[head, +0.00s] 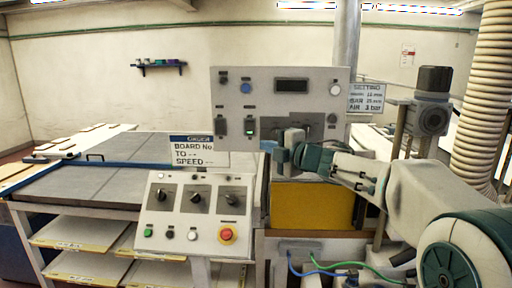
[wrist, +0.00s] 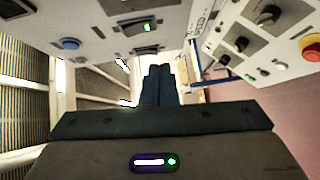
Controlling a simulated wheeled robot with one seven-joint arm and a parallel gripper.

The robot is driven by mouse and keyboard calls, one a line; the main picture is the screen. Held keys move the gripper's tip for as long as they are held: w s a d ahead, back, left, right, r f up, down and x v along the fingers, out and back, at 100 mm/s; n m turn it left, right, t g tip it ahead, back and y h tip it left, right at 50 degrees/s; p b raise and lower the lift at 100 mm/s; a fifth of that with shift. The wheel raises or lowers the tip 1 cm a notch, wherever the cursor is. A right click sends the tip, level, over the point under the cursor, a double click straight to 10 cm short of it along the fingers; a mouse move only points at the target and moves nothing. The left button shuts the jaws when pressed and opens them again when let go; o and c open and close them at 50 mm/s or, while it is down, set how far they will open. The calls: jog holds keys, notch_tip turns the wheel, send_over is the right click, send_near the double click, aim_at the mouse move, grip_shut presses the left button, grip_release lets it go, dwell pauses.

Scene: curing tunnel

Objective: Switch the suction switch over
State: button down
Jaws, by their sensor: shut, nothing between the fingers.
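The grey upright panel (head: 292,82) carries two rocker switches side by side. The left rocker (head: 221,126) is dark, and the right rocker (head: 249,126) shows a green light. A green-lit rocker also shows in the wrist view (wrist: 146,27). The labels are too small to read, so I cannot tell which one is the suction switch. My gripper (head: 268,146) is in front of the panel's lower edge, just below and right of the green-lit rocker. In the wrist view its fingers (wrist: 158,84) are together and empty, apart from the panel.
A sloped console (head: 195,210) with several black knobs and a red emergency button (head: 227,234) stands in front and left. An order sign (head: 199,149) rises above it. The upright panel also has a display (head: 291,86) and a blue button (head: 246,88). A grey-topped table (head: 80,183) extends left.

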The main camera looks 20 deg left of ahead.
jog(key=shift+s+d+f+b, duration=0.2)
jog(key=shift+s+d+b, duration=0.25)
jog(key=shift+s+d, duration=1.3)
jog(key=s+d+f+m+t+h, duration=0.1)
jog(key=d+f+m+t+h, duration=0.15)
jog(key=d+m+h, duration=0.4)
jog(key=d+f+m+t+h, duration=0.2)
jog(key=d+m+t+h, duration=0.15)
jog(key=d+m, duration=0.6)
jog(key=s+d+f+m+g+h, duration=0.35)
jog(key=s+d+f, duration=0.25)
jog(key=d, duration=0.2)
jog(key=s+d+f+m+g, duration=0.2)
jog(key=s+f+m+g, duration=0.2)
jog(key=s+f, duration=0.3)
jog(key=s+d+f+m+g+h, duration=0.1)
jog(key=s+f+m+g, duration=0.4)
jog(key=s, duration=1.1)
notch_tip(320, 180, down, 3)
jog(key=shift+s+d+f, duration=0.1)
jog(key=shift+s+d, duration=0.1)
jog(key=shift+d, duration=0.15)
